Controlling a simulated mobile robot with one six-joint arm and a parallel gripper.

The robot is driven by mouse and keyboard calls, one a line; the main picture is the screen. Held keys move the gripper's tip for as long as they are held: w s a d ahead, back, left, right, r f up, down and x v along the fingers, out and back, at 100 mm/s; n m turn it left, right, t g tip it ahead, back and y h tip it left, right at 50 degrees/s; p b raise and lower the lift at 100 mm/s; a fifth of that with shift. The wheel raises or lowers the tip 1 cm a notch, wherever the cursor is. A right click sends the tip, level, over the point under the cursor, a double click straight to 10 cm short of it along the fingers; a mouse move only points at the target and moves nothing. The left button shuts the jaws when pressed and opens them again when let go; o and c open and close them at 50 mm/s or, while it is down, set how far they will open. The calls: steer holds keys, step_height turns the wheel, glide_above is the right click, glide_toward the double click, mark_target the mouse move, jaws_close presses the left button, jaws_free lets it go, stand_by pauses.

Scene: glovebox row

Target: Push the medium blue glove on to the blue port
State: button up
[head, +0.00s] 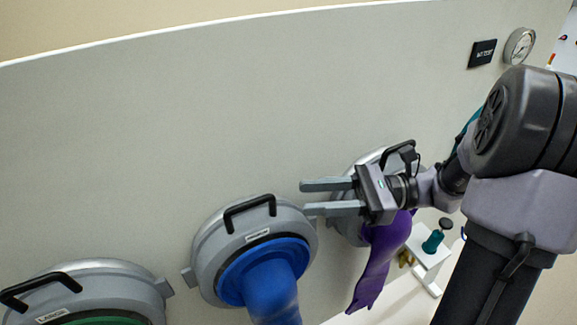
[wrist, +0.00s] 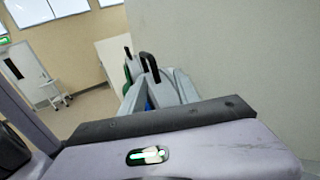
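The blue port (head: 205,262) is a round grey housing with a black handle on top, low in the middle of the head view. The blue glove (head: 272,295) hangs from its blue ring and runs out of the bottom of the picture. How far its cuff sits on the port cannot be told. My gripper (head: 318,197) is open and empty, its two grey fingers pointing left, above and right of the blue port. In the wrist view, a small blue patch (wrist: 149,105) shows between the fingers, mostly hidden.
A purple glove (head: 380,255) hangs from a port behind my gripper. A port with a green ring (head: 100,321) is at lower left, its label seeming to read LARGE. The grey panel (head: 200,120) above the ports is clear. A gauge (head: 519,45) is at upper right.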

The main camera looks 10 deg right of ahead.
mark_target(256, 216)
steer(key=a, duration=0.1)
steer(key=s+a, duration=0.1)
steer(key=a, duration=0.1)
steer(key=shift+s+a+r, duration=0.1)
steer(key=shift+a, duration=0.1)
steer(key=a, duration=0.2)
steer(key=w+a, duration=0.1)
steer(key=a, duration=0.5)
steer(key=shift+w, duration=0.15)
steer(key=shift+d, duration=0.1)
jaws_close()
stand_by(2.0)
stand_by(0.4)
stand_by(1.3)
